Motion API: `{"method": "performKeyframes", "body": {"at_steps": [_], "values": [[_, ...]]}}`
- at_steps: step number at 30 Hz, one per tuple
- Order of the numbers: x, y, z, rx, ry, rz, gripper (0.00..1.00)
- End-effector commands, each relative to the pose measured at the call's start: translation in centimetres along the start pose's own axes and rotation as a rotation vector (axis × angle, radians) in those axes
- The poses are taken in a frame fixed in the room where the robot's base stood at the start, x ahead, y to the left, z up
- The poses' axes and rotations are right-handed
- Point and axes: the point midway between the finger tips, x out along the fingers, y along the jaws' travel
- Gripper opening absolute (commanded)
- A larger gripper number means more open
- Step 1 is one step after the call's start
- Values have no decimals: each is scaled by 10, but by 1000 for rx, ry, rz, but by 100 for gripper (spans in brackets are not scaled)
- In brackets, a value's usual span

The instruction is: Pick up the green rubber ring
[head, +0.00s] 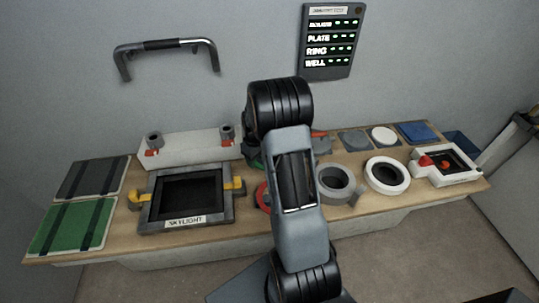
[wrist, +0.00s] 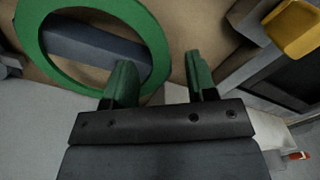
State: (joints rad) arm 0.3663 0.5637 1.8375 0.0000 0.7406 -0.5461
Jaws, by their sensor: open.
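The green rubber ring (wrist: 29,48) shows at the upper left of the wrist view, its top cut off by the frame edge. A blue-grey bar (wrist: 90,45) shows through its opening. In the head view my arm hides most of the ring area; only a bit of green (head: 254,162) shows left of the arm. My gripper (wrist: 161,72) is open, with nothing between its fingers. In the picture the left fingertip overlaps the ring's lower right edge; I cannot tell whether they touch. The gripper is hidden behind my arm in the head view.
The skylight frame (head: 152,213) with yellow clamps (head: 133,199) stands left on the wooden bench. Its yellow clamp (wrist: 295,28) is close by at the right of the wrist view. A grey ring (head: 326,191), a white ring (head: 374,179) and a white box (head: 462,177) stand to the right.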

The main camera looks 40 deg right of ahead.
Motion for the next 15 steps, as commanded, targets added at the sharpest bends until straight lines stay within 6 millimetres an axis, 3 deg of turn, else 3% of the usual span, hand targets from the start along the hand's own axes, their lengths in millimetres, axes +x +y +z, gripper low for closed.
{"method": "performKeyframes", "body": {"at_steps": [5,15], "values": [[13,0,0,0,-1,-1,52],[14,0,0,0,0,0,52]]}}
